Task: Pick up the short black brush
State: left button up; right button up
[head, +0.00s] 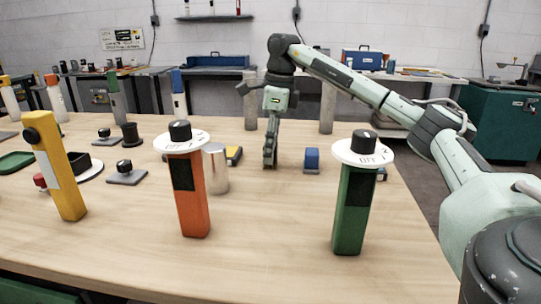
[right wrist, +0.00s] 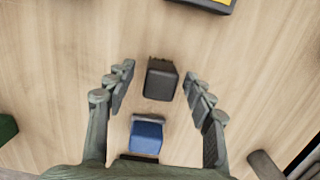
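A short black block-like piece with a rough, bristly far edge, which looks like the short black brush (right wrist: 161,79), stands on the wooden table (right wrist: 60,60) in the right wrist view. My right gripper (right wrist: 158,85) is open, with one finger on each side of the brush and a clear gap on both sides. In the head view my right gripper (head: 270,163) points down close to the table, and I cannot make out the brush there. My left gripper is not in view.
A blue block (head: 312,160) stands just right of my right gripper; it also shows in the right wrist view (right wrist: 146,136). A metal cylinder (head: 216,170) stands to the left. Orange (head: 190,210) and green (head: 350,220) posts with white discs stand nearer.

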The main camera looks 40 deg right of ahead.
grip_shut()
jog(key=shift+r, duration=0.1)
